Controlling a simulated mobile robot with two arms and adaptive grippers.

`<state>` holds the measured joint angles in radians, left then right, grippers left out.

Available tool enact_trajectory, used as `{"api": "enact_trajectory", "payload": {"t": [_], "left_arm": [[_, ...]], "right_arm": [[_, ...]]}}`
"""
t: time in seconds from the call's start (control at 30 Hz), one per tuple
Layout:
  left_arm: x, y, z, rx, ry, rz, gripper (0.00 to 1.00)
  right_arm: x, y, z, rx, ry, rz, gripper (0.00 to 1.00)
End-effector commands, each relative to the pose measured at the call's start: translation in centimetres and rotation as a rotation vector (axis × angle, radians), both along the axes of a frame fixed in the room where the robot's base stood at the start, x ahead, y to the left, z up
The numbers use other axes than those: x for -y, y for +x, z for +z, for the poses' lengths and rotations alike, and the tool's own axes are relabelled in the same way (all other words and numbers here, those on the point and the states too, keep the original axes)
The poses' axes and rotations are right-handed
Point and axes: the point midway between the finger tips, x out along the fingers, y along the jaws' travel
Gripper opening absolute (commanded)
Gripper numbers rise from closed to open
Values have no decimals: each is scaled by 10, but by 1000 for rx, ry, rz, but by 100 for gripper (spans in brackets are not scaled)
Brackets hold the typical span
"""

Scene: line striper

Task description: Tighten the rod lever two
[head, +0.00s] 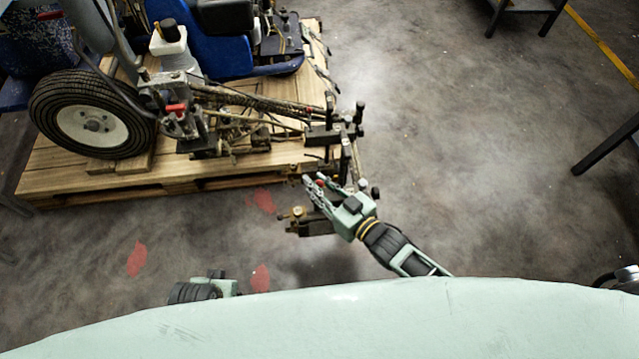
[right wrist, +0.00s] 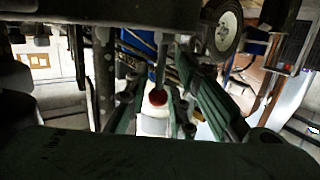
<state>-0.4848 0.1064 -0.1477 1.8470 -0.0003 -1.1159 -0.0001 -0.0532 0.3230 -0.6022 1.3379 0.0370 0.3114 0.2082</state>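The line striper's rod assembly (head: 345,150) reaches out past the front right corner of the pallet, with dark clamps and knobs on it. My right gripper (head: 316,188) is at its lower part. Its fingers are apart, one on each side of a small red-tipped lever (head: 320,183). In the right wrist view the red tip (right wrist: 158,97) hangs between the two spread fingers (right wrist: 165,105), and no contact is clear. Which lever is number two I cannot tell. My left gripper (head: 222,287) is low at the left, partly hidden by my body, and its fingers do not show clearly.
A dark clamp block with a brass knob (head: 312,226) sits just below my right fingers.

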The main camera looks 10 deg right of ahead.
Motion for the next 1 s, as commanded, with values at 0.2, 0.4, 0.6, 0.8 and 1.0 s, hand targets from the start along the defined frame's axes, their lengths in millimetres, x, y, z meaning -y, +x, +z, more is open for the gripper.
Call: {"api": "enact_trajectory", "payload": {"t": [0.2,0.4,0.6,0.8,1.0], "left_arm": [[0,0,0,0,0,0,25],[0,0,0,-2,0,1,25],[0,0,0,-1,0,1,25],[0,0,0,-1,0,1,25],[0,0,0,-1,0,1,25]], "right_arm": [[0,1,1,3,2,-1,26],[5,-5,2,2,1,-1,26],[25,-35,6,0,1,-1,26],[47,-71,12,-1,1,0,26],[62,-92,17,1,1,0,26]]}}
